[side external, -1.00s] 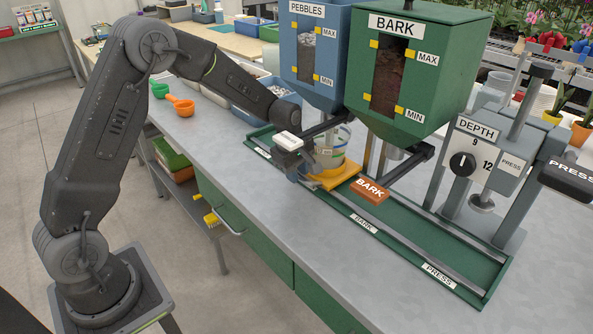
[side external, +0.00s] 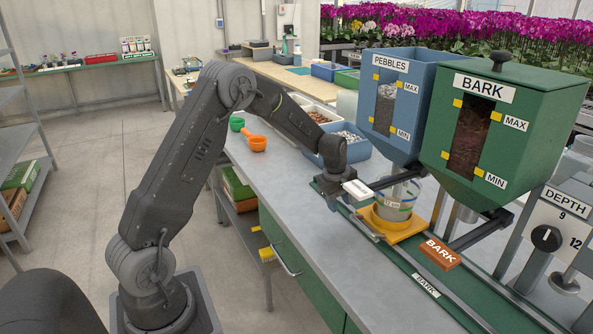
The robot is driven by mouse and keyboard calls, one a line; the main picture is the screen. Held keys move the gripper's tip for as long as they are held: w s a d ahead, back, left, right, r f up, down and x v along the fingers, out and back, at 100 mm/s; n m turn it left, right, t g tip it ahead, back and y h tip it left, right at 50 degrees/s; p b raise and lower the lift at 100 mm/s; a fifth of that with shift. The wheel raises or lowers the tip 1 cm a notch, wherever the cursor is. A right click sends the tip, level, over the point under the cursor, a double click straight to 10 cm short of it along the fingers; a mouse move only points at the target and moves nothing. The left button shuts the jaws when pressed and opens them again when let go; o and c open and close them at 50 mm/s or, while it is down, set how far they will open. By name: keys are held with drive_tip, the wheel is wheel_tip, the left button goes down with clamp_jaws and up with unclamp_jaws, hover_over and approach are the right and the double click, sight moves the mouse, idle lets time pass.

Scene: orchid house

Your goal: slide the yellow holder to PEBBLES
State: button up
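The yellow holder (side external: 408,235) sits on the green track (side external: 463,300), carrying a clear pot (side external: 398,200) with a marked band. It is in front of the blue PEBBLES hopper (side external: 382,105), whose outlet comes down close to the pot. My gripper (side external: 372,228) is low at the holder's left side, close against it. Its fingers are small and partly hidden, so I cannot tell whether they grip the holder. The track's PEBBLES mark is not readable here.
The green BARK hopper (side external: 505,130) stands to the right. A DEPTH press unit (side external: 545,237) is at the far right. Orange (side external: 257,143) and green scoops (side external: 237,124) lie on the bench behind.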

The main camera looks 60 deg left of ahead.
drive_tip(key=a, duration=1)
wheel_tip(320, 180, up, 14)
drive_tip(key=s, duration=0.3)
drive_tip(key=s+d+r+m+t, duration=0.1)
drive_tip(key=s+d+r+m, duration=0.25)
drive_tip(key=d, duration=0.35)
drive_tip(key=s+d+r+m, duration=0.3)
drive_tip(key=d+r, duration=0.1)
drive_tip(key=d, duration=0.3)
drive_tip(key=s+d+m+t, duration=0.1)
drive_tip(key=s+d+m, duration=0.6)
drive_tip(key=s+d, duration=0.2)
drive_tip(key=shift+s+d+r+t, duration=0.25)
drive_tip(key=shift+s+d+t, duration=0.1)
drive_tip(key=shift+s, duration=0.95)
drive_tip(key=s+d+f+m, duration=0.2)
drive_tip(key=s+d+m, duration=0.1)
drive_tip(key=s, duration=0.4)
drive_tip(key=shift+s+d+f+m+t, duration=0.3)
drive_tip(key=shift+f+m+t, duration=0.15)
drive_tip(key=shift+m, duration=0.4)
